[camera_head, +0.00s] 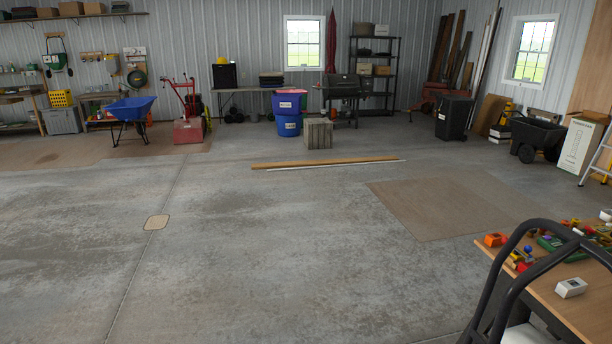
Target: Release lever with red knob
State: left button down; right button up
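I cannot make out a lever with a red knob for certain in the head view. A red machine (188,131) with upright handles stands at the back left, too far off to tell any knob on it. At the lower right a wooden-topped table (590,312) bears several small red, orange, yellow, green and blue items (551,242); a lever among them cannot be told. Neither of my grippers is in view.
A black curved tube frame (497,262), like a chair back, stands before the table. Left and middle concrete floor is open. Wooden boards (325,163) and a flat brown sheet (440,205) lie on it. A blue wheelbarrow (130,107) stands at the back left.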

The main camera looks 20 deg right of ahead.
aim_at(516, 251)
jog(key=i+z, duration=0.2)
jog(key=z, duration=0.25)
jog(key=i+z, duration=0.2)
jog(key=z, duration=0.2)
jog(key=i+z, duration=0.15)
jog(key=z, duration=0.3)
jog(key=i+j+z, duration=0.15)
jog(key=z, duration=0.25)
jog(key=i+j+z, duration=0.15)
jog(key=z, duration=0.3)
jog(key=i+j+z, duration=0.1)
jog(key=j+z, duration=0.3)
jog(key=i+j+z, duration=0.2)
jog(key=z, duration=0.25)
jog(key=i+j+z, duration=0.15)
jog(key=j+z, duration=0.25)
jog(key=i+j+z, duration=0.1)
jog(key=j+z, duration=0.35)
